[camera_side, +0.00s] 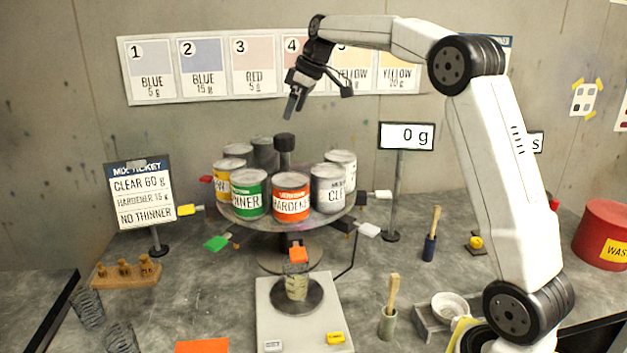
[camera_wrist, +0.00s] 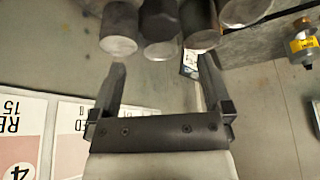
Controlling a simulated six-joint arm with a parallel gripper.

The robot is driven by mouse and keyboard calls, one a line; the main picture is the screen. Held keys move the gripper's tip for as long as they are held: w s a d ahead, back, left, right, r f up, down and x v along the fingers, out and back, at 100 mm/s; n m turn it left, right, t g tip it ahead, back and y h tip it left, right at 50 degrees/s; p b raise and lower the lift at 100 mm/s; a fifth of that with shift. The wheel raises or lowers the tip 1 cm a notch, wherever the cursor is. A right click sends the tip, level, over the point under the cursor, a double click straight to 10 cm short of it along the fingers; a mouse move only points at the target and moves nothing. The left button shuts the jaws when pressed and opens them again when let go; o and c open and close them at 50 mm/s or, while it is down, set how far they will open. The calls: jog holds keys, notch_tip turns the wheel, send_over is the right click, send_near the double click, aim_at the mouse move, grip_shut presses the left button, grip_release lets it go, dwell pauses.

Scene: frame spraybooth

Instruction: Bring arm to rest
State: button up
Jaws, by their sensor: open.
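My gripper (camera_side: 294,104) is raised in front of the wall, above the back of the round can carousel (camera_side: 330,219), pointing down and touching nothing. In the wrist view my gripper (camera_wrist: 160,85) shows its two fingers apart with nothing between them. My white arm arches from the lower right up and over to the left. A cup (camera_side: 297,284) stands on the round plate of the scale below the carousel, with an orange tab above it. The scale display (camera_side: 406,136) reads 0 g.
The carousel holds several cans, among them a green can (camera_side: 249,194) and an orange can (camera_side: 291,197). A mix ticket (camera_side: 141,195) stands at left. Brush pots, a white bowl (camera_side: 449,306) and a red waste bin (camera_side: 604,235) are at right. Wall colour cards hang behind my gripper.

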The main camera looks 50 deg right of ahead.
jog(key=shift+a, duration=0.1)
jog(key=w+a+f+n+g+y, duration=0.1)
jog(key=a+f+y, duration=0.3)
jog(key=a, duration=0.9)
jog(key=w+a+f+n+g+y, duration=0.1)
jog(key=a+f+y, duration=0.1)
jog(key=a+f, duration=0.75)
jog(key=s+a+f+m+g+h, duration=0.15)
jog(key=s+a+f+m, duration=0.25)
jog(key=s+a+f, duration=0.4)
jog(key=s+d+f+m+h, duration=0.1)
jog(key=s+f+m, duration=0.15)
jog(key=s, duration=0.35)
jog(key=s+d+f+m+h, duration=0.1)
jog(key=s+d+f+h, duration=0.15)
jog(key=s, duration=0.35)
jog(key=s+d+n+t+h, duration=0.1)
jog(key=s+d+h, duration=0.1)
jog(key=s+d, duration=0.4)
jog(key=d, duration=0.3)
jog(key=shift+s+f+t+h, duration=0.25)
jog(key=shift+s+t+h, duration=0.05)
jog(key=shift+t, duration=0.05)
